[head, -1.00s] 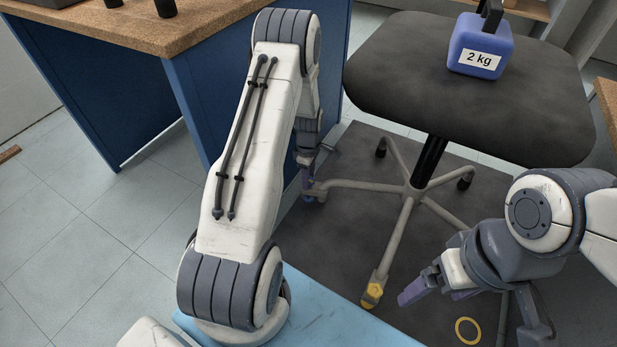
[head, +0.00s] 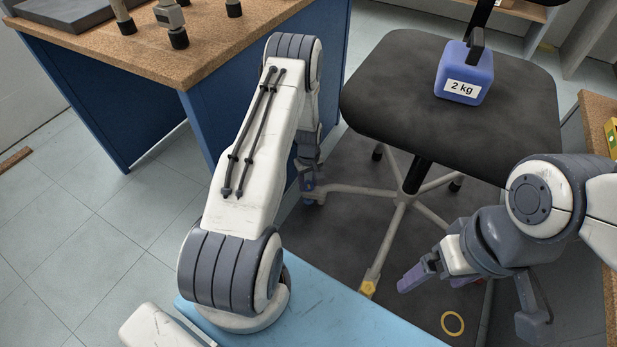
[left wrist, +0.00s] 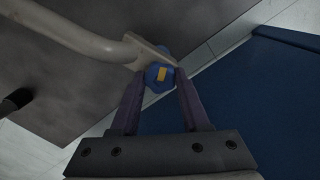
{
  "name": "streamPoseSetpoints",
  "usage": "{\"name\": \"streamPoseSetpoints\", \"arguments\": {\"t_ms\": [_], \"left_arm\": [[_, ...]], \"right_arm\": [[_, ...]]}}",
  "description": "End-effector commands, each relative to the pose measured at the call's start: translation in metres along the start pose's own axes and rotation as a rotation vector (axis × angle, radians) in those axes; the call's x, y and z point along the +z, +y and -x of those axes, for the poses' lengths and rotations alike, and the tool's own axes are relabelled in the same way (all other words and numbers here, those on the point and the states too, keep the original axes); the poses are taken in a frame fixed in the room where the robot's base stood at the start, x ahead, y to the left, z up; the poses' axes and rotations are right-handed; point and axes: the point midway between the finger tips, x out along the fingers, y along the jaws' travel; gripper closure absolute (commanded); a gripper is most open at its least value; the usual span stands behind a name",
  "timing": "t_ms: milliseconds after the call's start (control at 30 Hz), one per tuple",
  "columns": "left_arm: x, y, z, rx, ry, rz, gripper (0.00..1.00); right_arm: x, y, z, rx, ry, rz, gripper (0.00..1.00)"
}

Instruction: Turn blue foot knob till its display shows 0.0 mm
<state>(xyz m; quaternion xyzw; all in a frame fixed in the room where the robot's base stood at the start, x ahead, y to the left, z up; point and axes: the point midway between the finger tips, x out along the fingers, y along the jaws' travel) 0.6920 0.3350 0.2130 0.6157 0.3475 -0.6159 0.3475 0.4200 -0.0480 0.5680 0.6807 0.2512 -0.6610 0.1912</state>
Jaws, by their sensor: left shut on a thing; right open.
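The blue foot knob (left wrist: 158,78) sits at the end of a beige chair leg (left wrist: 100,42) in the left wrist view. It has a small yellow patch on its face; no readable number shows there. My left gripper (left wrist: 160,84) is shut on the knob, one purple finger on each side. In the head view my left gripper (head: 308,180) is low beside the blue desk, at the end of the chair leg, and the knob is small there. My right gripper (head: 430,280) is open and empty above the dark mat, right of the yellow foot (head: 367,288).
The chair's black seat (head: 440,105) carries a blue 2 kg weight (head: 464,75). A blue desk (head: 235,105) with a cork top stands close beside my left arm. A yellow ring (head: 452,323) lies on the dark mat (head: 400,310).

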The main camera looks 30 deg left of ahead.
Motion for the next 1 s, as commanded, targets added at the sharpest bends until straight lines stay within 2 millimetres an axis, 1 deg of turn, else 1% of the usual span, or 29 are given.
{"name": "streamPoseSetpoints", "arguments": {"t_ms": [33,400,700,1000], "left_arm": [[0.001,-0.001,0.004,-0.001,-0.002,-0.044,1.0],[0.0,-0.001,0.003,-0.001,-0.002,-0.393,1.0],[0.0,-0.001,0.002,-0.001,-0.002,-0.637,1.0],[0.0,0.0,0.001,0.0,-0.001,-0.784,1.0]], "right_arm": [[0.0,-0.001,0.008,0.0,0.0,0.0,0.08],[-0.002,-0.002,0.031,0.0,0.0,0.0,0.08],[-0.002,-0.003,0.042,0.0,0.0,0.0,0.08],[-0.003,-0.003,0.047,0.0,0.0,0.0,0.08]]}}
